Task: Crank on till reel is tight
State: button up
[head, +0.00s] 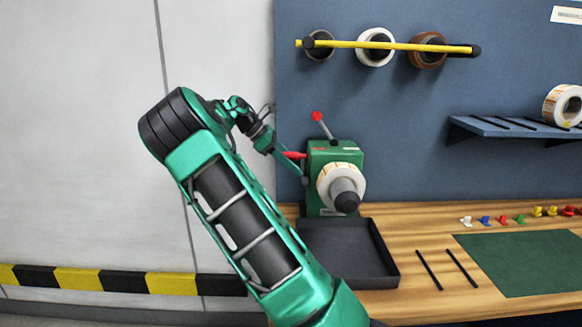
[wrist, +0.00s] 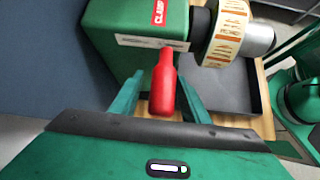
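The green rewinder (head: 325,152) stands on the bench, with a label reel (head: 341,186) on its front spindle. The reel and its printed labels show in the wrist view (wrist: 228,32). A red crank handle (wrist: 163,85) points toward my wrist camera, between the two green fingers of my gripper (wrist: 161,88). Narrow gaps show beside the handle, so the fingers look open around it. In the head view the handle (head: 294,155) is at the rewinder's left side, partly behind my gripper (head: 290,166). How tight the reel is wound cannot be told.
A lever with a red knob (head: 317,116) rises from the rewinder's top. A dark tray (head: 384,262) lies in front of it. Two black rods (head: 429,270) and a green mat (head: 520,262) lie to the right. A yellow rod (head: 390,45) with rolls is on the wall panel.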

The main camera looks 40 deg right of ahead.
jog(key=v, duration=1)
jog(key=shift+w+a+r, duration=0.2)
jog(key=shift+a+r, duration=0.05)
jog(key=shift+d, duration=0.1)
dwell(0.6)
